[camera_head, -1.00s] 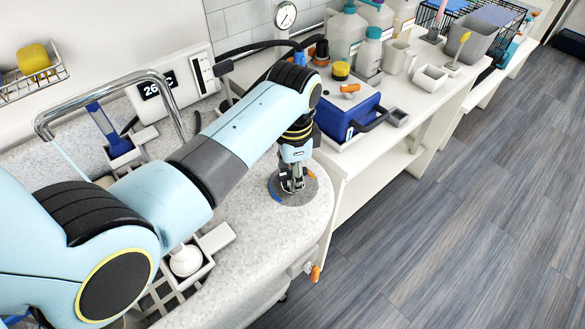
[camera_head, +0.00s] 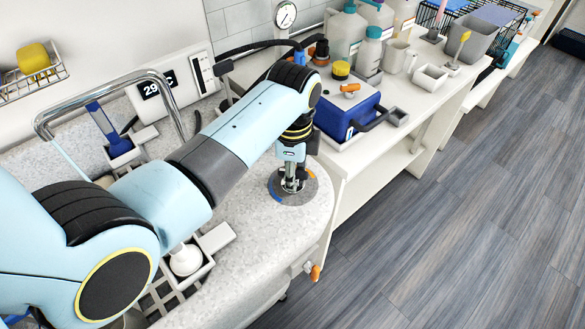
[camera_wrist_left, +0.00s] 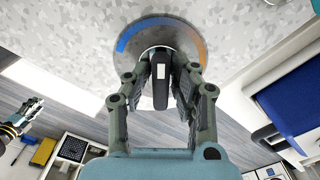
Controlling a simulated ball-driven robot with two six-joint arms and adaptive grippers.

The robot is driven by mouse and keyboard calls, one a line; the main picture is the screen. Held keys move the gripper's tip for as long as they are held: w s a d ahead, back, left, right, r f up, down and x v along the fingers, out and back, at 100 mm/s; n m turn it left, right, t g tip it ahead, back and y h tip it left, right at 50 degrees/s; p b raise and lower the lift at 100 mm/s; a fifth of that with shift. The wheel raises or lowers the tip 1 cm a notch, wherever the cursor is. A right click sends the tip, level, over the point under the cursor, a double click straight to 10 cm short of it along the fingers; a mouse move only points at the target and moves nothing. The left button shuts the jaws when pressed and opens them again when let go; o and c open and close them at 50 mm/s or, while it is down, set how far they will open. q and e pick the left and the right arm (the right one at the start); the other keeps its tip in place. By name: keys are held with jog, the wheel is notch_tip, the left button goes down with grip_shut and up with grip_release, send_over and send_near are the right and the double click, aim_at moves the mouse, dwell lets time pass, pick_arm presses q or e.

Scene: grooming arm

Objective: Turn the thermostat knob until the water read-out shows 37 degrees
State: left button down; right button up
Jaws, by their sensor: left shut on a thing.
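The water read-out (camera_head: 157,88) on the white wall panel shows what looks like 29 °C. The thermostat dial (camera_head: 310,188) is a round grey disc on the speckled counter, with a blue arc and an orange arc; it also shows in the left wrist view (camera_wrist_left: 188,48). My left gripper (camera_head: 292,185) points straight down over the disc. In the left wrist view, my left gripper (camera_wrist_left: 162,65) is shut on the dark knob (camera_wrist_left: 161,92), which has a white mark. My right gripper (camera_wrist_left: 30,108) seems to show small at the left edge there, its jaws unclear.
A chrome rail (camera_head: 100,92) arches over the counter behind my left arm. A blue box (camera_head: 348,118) stands on the white bench to the right, near bottles (camera_head: 346,35). A white caddy (camera_head: 212,240) sits beside my arm. The floor at right is clear.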

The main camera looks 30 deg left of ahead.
pick_arm(q)
jog(key=shift+w, duration=0.15)
jog(key=shift+a+r+m, duration=0.1)
jog(key=shift+m, duration=1.3)
jog(key=shift+m, duration=1)
jog(key=c, duration=1.2)
grip_release()
jog(key=shift+r, duration=3.9)
